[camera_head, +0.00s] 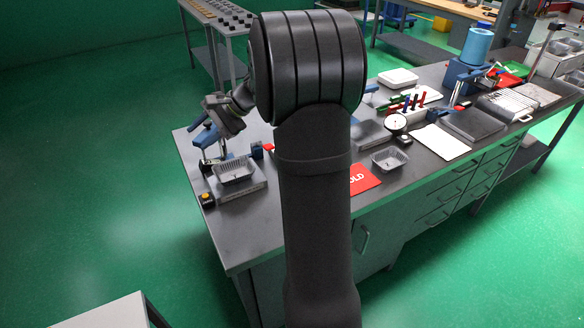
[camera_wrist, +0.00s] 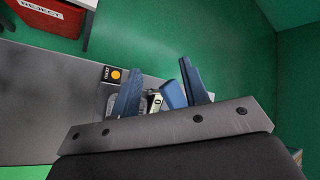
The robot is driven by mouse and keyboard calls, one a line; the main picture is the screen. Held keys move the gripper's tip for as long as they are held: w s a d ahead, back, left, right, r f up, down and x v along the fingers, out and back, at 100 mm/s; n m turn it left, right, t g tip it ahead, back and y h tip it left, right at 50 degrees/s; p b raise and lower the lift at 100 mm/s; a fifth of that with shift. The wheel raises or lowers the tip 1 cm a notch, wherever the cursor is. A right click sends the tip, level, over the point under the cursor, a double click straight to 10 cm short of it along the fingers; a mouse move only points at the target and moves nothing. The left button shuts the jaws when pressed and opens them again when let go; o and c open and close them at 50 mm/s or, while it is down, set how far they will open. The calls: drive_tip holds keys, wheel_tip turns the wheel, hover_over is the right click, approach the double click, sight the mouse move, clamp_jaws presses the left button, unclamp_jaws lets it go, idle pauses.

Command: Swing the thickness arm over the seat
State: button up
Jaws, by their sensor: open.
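A foil tray (camera_head: 235,170) sits on a grey block-like seat (camera_head: 240,190) near the left end of the bench. My gripper (camera_head: 202,131) is above and slightly behind the tray, with its blue fingers apart. In the wrist view my gripper (camera_wrist: 161,80) is open. A blue block (camera_wrist: 173,95) and a pale part with dark marks (camera_wrist: 155,102) show between or beyond the fingers, probably the thickness arm. I cannot tell if the fingers touch them. The tray and seat are mostly hidden in the wrist view.
A yellow button box (camera_head: 207,199) stands at the seat's front left; it also shows in the wrist view (camera_wrist: 114,74). Right of my arm are a red sign (camera_head: 362,180), another foil tray (camera_head: 388,160) and a dial gauge (camera_head: 396,122). The bench's front left is clear.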

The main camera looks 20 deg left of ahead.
drive_tip(key=w+a+r+n+t+h, duration=0.1)
drive_tip(key=w+r+n+t+h, duration=0.3)
drive_tip(key=r, duration=0.3)
drive_tip(key=w+a+r+n+t+h, duration=0.1)
drive_tip(key=r+n+t+h, duration=0.15)
drive_tip(key=r+n, duration=0.4)
drive_tip(key=shift+t, duration=0.35)
drive_tip(key=x, duration=1.1)
drive_tip(key=shift+w+d, duration=0.1)
drive_tip(key=v, duration=1.1)
drive_tip(key=x, duration=1)
drive_tip(key=shift+w+f, duration=0.1)
drive_tip(key=shift+f, duration=0.2)
drive_tip(key=v, duration=1)
drive_tip(key=shift+w+d+f+g+h, duration=0.6)
drive_tip(key=shift+d+f, duration=3.2)
drive_tip(key=shift+f, duration=0.75)
drive_tip(key=shift+w+d+f+g+h, duration=0.45)
drive_tip(key=shift+w+d+f, duration=0.2)
drive_tip(key=shift+d+f, duration=3.5)
drive_tip(key=shift+w+d+f+g+h, duration=0.6)
drive_tip(key=shift+d+f, duration=2.8)
drive_tip(key=shift+f, duration=1.5)
